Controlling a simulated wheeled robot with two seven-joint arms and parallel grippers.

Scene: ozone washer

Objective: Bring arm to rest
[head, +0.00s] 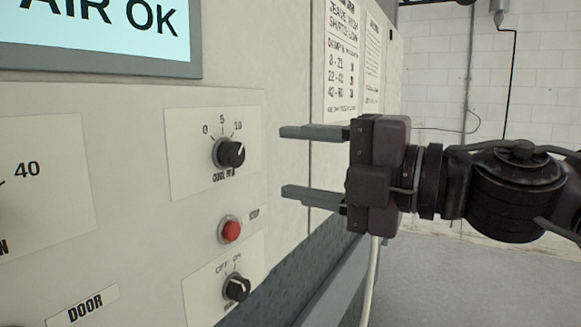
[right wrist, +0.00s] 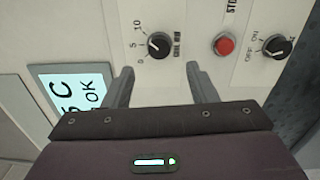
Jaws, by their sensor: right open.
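My right gripper (head: 284,162) comes in from the right in the head view, in front of the washer's control panel (head: 120,110). Its two fingers are spread apart with nothing between them. The right wrist view shows the same open fingers (right wrist: 158,75) with the panel beyond them. The black cool-down knob (head: 229,153), with a 0-5-10 scale, is left of the fingertips and apart from them. It also shows in the right wrist view (right wrist: 158,45). My left gripper is not in view.
A red stop button (head: 230,230) and an off/on knob (head: 236,287) are below the dial. A display (head: 100,30) reading "AIR OK" is at top left. A pale hose or cable (head: 371,275) hangs below my gripper. Open floor (head: 450,280) lies to the right.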

